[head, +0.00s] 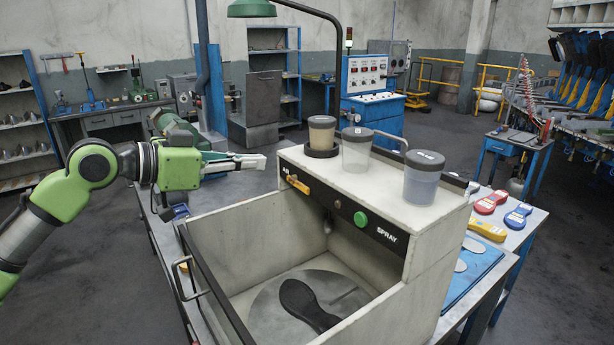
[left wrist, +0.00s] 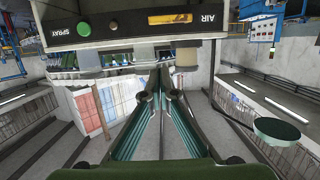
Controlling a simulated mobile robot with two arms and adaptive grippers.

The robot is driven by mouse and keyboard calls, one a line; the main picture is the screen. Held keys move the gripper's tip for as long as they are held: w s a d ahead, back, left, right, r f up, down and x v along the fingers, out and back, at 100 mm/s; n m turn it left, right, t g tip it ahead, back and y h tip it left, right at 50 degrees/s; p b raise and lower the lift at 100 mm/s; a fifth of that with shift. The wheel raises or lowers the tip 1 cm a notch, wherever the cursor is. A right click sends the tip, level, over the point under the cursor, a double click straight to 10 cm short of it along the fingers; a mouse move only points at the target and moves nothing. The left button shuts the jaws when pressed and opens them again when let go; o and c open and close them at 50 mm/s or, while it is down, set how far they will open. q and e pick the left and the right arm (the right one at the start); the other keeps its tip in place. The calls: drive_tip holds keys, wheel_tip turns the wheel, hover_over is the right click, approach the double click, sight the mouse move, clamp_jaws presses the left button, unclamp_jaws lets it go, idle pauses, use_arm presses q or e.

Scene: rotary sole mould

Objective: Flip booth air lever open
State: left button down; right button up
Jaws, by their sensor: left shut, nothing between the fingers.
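The spray booth (head: 345,180) stands on a bench, with a black front strip along its top edge. The yellow air lever (head: 299,186) sits at the left end of this strip, beside the AIR label, and lies along the strip. In the left wrist view the lever (left wrist: 170,18) is at the top, lying level next to AIR. My left gripper (head: 262,161) is shut and empty, behind and left of the lever and apart from it. Its closed fingertips also show in the left wrist view (left wrist: 160,72), below the lever. My right gripper is not in view.
A green button (head: 361,219) and the SPRAY label are further right on the strip. Several cups, including a lidded one (head: 424,178), stand on the booth top. A dark sole (head: 308,304) lies on the round plate inside. A handled frame (head: 190,275) edges the booth's left.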

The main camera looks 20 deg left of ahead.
use_arm(q)
drive_tip(key=p, duration=0.6)
hover_over(302, 184)
drive_tip(key=s, duration=0.2)
drive_tip(key=f, duration=0.5)
drive_tip(key=shift+s+a, duration=0.2)
drive_tip(key=shift+a, duration=0.1)
drive_tip(key=shift+s+a+f+p, duration=0.15)
drive_tip(key=shift+f+p, duration=0.2)
drive_tip(key=shift+f, duration=0.35)
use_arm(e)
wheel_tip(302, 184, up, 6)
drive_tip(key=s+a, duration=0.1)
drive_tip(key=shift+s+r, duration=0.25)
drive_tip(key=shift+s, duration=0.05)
use_arm(q)
drive_tip(key=shift+f, duration=0.1)
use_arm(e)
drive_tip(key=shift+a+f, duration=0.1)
